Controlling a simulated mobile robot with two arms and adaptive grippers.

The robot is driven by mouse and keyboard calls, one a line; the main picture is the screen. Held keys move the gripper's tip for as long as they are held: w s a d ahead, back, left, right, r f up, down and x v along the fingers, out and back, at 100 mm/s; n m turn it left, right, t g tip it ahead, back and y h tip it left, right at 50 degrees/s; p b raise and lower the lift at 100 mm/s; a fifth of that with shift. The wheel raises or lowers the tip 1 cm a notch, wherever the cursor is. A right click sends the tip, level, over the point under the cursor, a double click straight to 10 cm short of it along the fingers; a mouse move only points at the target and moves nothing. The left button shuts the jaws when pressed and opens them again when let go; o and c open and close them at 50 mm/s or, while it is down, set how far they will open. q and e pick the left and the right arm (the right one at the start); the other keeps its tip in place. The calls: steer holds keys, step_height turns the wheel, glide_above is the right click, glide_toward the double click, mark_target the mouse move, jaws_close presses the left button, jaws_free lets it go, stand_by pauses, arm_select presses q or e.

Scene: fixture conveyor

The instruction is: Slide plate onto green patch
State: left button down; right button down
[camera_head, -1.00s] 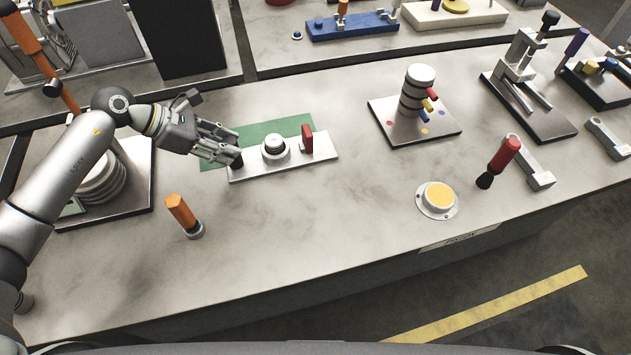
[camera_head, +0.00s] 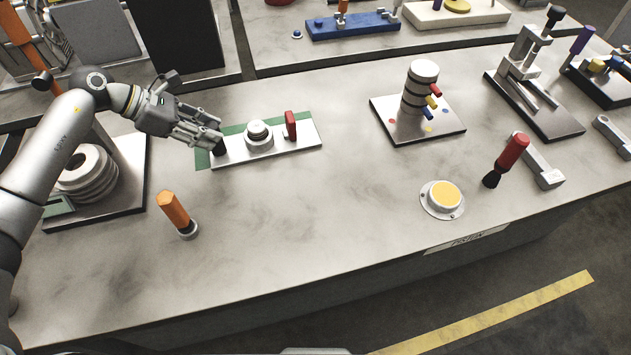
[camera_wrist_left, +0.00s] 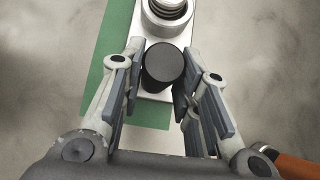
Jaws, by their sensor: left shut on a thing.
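The metal plate (camera_head: 290,145) lies flat on the worktop in the head view. It carries a black knob at its left end, a round silver fitting (camera_head: 259,136) in the middle and a red lever (camera_head: 291,125) at the right. It covers much of the green patch (camera_head: 203,160), whose back and left strips show. My left gripper (camera_head: 219,146) is shut on the black knob (camera_wrist_left: 163,66), which stands between its fingers in the left wrist view. There the green patch (camera_wrist_left: 112,48) shows left of and below the plate (camera_wrist_left: 198,80). My right gripper is out of view.
An orange-handled tool (camera_head: 175,210) stands in front of my left arm. A base with stacked rings (camera_head: 88,175) is at the left. A yellow button (camera_head: 443,197) and a red-handled brush (camera_head: 508,158) are at the right.

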arm_select(q)
steer(key=shift+w+a+b, duration=0.8)
steer(key=shift+w+a, duration=0.2)
steer(key=shift+a, duration=0.15)
steer(key=c, duration=1)
jaws_free()
